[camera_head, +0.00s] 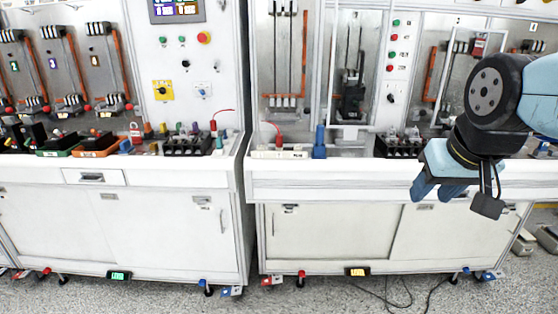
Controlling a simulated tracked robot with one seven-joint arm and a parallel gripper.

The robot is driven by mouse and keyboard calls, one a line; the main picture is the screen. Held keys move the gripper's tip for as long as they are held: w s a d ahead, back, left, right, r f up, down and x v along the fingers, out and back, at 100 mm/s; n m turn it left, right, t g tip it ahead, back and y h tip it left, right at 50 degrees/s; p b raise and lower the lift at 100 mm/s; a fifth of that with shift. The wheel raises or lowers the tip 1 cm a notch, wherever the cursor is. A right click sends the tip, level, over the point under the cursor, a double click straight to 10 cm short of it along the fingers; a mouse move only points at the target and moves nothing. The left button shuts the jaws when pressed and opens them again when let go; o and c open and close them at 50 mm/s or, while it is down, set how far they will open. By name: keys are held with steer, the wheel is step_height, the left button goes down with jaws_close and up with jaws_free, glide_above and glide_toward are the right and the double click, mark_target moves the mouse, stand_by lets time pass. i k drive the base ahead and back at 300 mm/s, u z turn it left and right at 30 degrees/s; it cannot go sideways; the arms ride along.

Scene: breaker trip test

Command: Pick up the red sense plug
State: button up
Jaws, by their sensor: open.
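Two small red plug-like pieces with thin red leads show in the head view. One red piece (278,139) stands at the left end of the right bench's ledge, beside a pale labelled strip. The other red piece (213,126) is at the right end of the left bench, by a black terminal block. I cannot tell which is the sense plug. My gripper (436,191) is at the right, in front of the right bench's ledge, with its blue fingers pointing down. It is open and empty, well to the right of both red pieces.
A blue upright piece (319,142) stands on the right bench ledge near the right-hand red piece. Black terminal blocks (400,146) stand farther right. A narrow gap separates the two benches. Cabinet panels with upright rods rise behind. Cables lie on the floor.

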mark_target(279, 138)
steer(key=u, duration=0.5)
steer(key=i, duration=1.5)
steer(key=z, duration=0.75)
steer(key=k, duration=0.85)
steer(key=z, duration=0.2)
steer(key=i, duration=0.85)
steer(key=u, duration=0.05)
